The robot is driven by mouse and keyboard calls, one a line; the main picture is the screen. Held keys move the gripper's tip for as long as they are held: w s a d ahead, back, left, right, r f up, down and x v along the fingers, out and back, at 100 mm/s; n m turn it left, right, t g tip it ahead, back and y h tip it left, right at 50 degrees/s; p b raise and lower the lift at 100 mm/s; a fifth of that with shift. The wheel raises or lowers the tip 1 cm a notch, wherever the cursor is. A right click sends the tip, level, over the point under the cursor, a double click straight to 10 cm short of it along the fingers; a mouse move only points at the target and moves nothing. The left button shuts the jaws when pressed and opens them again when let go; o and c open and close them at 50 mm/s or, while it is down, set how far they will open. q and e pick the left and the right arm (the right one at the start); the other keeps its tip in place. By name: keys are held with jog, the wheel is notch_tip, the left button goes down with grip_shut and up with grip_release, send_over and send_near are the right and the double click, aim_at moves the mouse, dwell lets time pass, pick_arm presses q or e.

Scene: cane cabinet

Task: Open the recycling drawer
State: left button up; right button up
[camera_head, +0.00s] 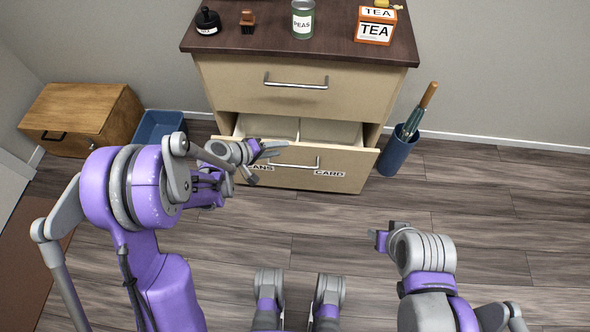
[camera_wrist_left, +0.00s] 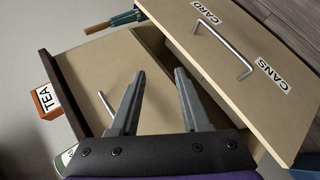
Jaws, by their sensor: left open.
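The recycling drawer (camera_head: 305,165) is the lower drawer of the cane cabinet, with a bar handle (camera_head: 295,166) and the labels CANS and CARD. It stands partly out, and its pale inside shows behind the front. In the left wrist view its front (camera_wrist_left: 250,60) is at the upper right. My left gripper (camera_head: 268,162) is open and empty at the left part of the drawer, close to its top edge. In the wrist view its two fingers (camera_wrist_left: 159,72) point toward the gap above the drawer front, apart from the handle. My right gripper (camera_head: 379,240) is low at the right, away from the cabinet; its fingers are hard to make out.
The upper drawer (camera_head: 240,88) is shut. A tea box (camera_head: 375,32), a can of peas (camera_head: 303,18) and a black bottle (camera_head: 207,20) stand on top. A blue bin (camera_head: 158,126) and wooden box stand left, an umbrella stand (camera_head: 396,152) right. The floor ahead is clear.

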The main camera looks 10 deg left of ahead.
pick_arm(q)
jog(key=w+a+f+n+t+h+b, duration=0.1)
jog(key=w+f+n+t+h+b, duration=0.2)
jog(key=f, duration=1.1)
jog(key=n+t+b, duration=0.1)
jog(key=b, duration=0.3)
send_near(295, 166)
jog(key=shift+n, duration=0.3)
jog(key=b+x, duration=0.1)
jog(key=x, duration=0.2)
jog(key=b+x, duration=0.2)
jog(key=x, duration=0.2)
jog(key=b+x, duration=0.1)
jog(key=x, duration=0.2)
jog(key=shift+w+f+b, duration=0.2)
jog(key=shift+f+b, duration=0.1)
jog(key=shift+f, duration=0.05)
pick_arm(e)
notch_tip(295, 166, down, 14)
jog(key=w, duration=0.1)
jog(key=shift+w+r, duration=0.2)
jog(key=shift+w, duration=0.05)
pick_arm(q)
jog(key=shift+a, duration=0.1)
grip_shut()
